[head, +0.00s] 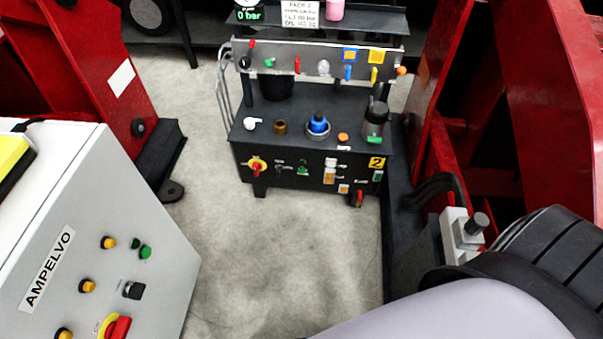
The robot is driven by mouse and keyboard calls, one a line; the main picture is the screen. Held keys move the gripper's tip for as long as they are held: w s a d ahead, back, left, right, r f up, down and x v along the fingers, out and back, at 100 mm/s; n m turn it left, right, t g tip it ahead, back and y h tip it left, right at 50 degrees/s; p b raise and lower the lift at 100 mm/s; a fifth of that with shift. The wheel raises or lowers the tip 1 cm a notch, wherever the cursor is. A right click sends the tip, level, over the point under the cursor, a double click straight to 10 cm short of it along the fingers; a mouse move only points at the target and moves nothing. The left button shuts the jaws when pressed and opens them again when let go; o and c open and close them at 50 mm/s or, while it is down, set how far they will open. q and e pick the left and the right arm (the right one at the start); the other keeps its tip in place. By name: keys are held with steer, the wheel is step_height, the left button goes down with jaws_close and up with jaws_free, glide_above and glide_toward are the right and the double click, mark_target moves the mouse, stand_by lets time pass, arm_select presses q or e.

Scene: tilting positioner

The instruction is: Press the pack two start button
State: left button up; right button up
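Pack two is the dark hydraulic unit (268,180) at the top centre, with a yellow "2" label (376,162) on its front right. A small green button (303,169) sits on its front face, right of a red and yellow rotary switch (257,167). The button is too small to read its marking or tell whether it is pressed. An arm link of mine fills the lower right corner. Neither gripper is in view.
A grey AMPELVO cabinet (150,215) with yellow and green buttons stands at left front. Red steel frames rise at left (95,60) and right (545,110). A valve panel (300,62) with coloured levers stands above the pack. Grey floor (270,260) before it is clear.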

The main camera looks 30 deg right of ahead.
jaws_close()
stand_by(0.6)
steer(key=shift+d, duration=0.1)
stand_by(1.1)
